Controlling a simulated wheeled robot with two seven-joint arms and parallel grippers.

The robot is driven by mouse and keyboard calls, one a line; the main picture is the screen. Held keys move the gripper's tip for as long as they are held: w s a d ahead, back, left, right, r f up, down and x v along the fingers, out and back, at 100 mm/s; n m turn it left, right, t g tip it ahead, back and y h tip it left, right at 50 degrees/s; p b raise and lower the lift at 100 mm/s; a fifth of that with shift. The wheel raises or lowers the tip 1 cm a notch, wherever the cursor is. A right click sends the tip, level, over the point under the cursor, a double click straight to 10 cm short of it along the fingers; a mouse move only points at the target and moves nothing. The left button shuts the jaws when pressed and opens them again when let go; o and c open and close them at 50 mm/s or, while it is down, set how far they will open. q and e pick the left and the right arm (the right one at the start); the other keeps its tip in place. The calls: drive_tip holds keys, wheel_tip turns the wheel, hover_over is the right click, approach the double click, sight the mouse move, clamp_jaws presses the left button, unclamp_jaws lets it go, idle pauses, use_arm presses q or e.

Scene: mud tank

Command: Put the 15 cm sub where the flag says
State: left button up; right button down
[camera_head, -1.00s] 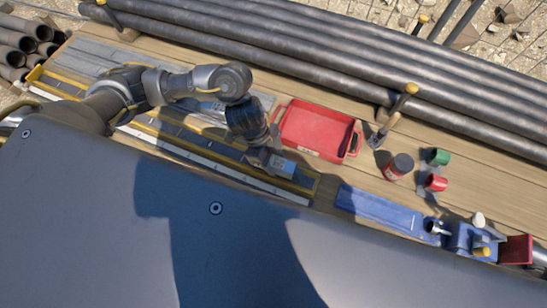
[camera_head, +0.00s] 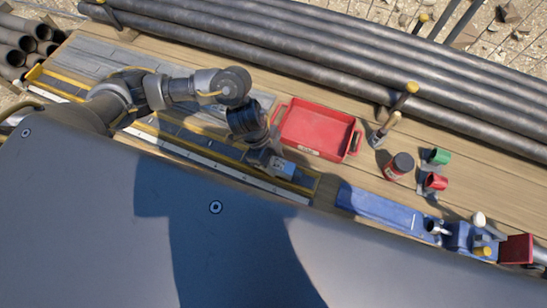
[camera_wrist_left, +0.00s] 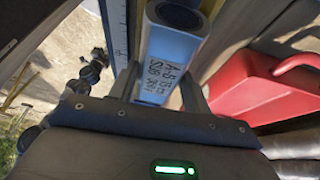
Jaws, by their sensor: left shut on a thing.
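My left gripper (camera_wrist_left: 162,88) is shut on the sub (camera_wrist_left: 168,65), a short tube with a pale label. The handwriting on it seems to read "A-B 15 cm SUB", with a further line I cannot read surely. In the head view the sub (camera_head: 284,167) shows as a small pale-blue piece at my left gripper (camera_head: 264,158), over the right part of the long yellow-edged rack (camera_head: 308,182). I cannot tell whether it touches the rack. I cannot make out a flag with readable writing. My right gripper is not in view.
A red tray (camera_head: 318,150) lies just beyond the gripper. To the right are a dark-capped can (camera_head: 399,166), a brush (camera_head: 384,130), green (camera_head: 437,156) and red (camera_head: 434,181) cups, and a blue vise-like fixture (camera_head: 385,209). Long pipes (camera_head: 330,65) line the back.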

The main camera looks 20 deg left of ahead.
use_arm(q)
drive_tip(key=shift+f, duration=0.45)
idle(0.5)
drive_tip(key=o, duration=1.6)
wheel_tip(320, 180, up, 7)
drive_tip(key=p, duration=0.8)
drive_tip(key=shift+s+a, duration=0.1)
